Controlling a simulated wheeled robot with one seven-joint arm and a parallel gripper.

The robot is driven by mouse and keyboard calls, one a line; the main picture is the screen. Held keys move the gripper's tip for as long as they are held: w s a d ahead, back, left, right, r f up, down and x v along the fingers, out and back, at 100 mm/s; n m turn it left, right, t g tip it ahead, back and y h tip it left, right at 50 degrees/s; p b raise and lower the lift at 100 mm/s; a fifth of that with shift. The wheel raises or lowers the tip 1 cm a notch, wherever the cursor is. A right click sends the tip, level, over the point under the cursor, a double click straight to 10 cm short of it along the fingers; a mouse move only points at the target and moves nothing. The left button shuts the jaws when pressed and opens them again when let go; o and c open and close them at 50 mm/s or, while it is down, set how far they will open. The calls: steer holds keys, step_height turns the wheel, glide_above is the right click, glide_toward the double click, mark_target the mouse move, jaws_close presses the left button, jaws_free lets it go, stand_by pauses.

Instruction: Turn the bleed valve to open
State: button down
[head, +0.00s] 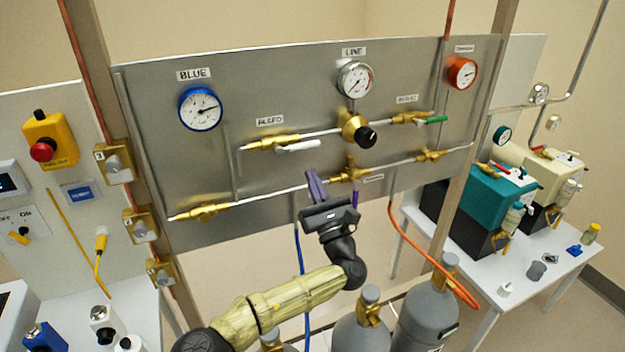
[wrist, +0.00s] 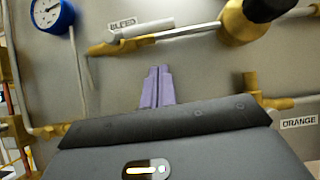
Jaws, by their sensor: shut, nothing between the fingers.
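The bleed valve (head: 262,143) is a brass body on the upper pipe of the grey panel, under the BLEED label (head: 270,121). Its white lever (head: 300,146) points right, roughly along the pipe. In the wrist view the white lever (wrist: 148,27) shows at the top, partly covering the label. My gripper (head: 316,187) has purple fingers held together and empty. It is below and slightly right of the lever, apart from it. In the wrist view the fingertips (wrist: 160,69) point up, below the valve's pipe.
A brass regulator with a black knob (head: 366,137) is right of the lever. A lower brass valve (head: 350,172) is close right of my fingers. A green-handled valve (head: 433,120) is farther right. Gas cylinders (head: 425,310) and hoses are below the panel.

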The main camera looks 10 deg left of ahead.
steer(key=b+v, duration=0.2)
steer(key=v, duration=0.7)
steer(key=shift+s, duration=0.45)
steer(key=shift+w, duration=0.1)
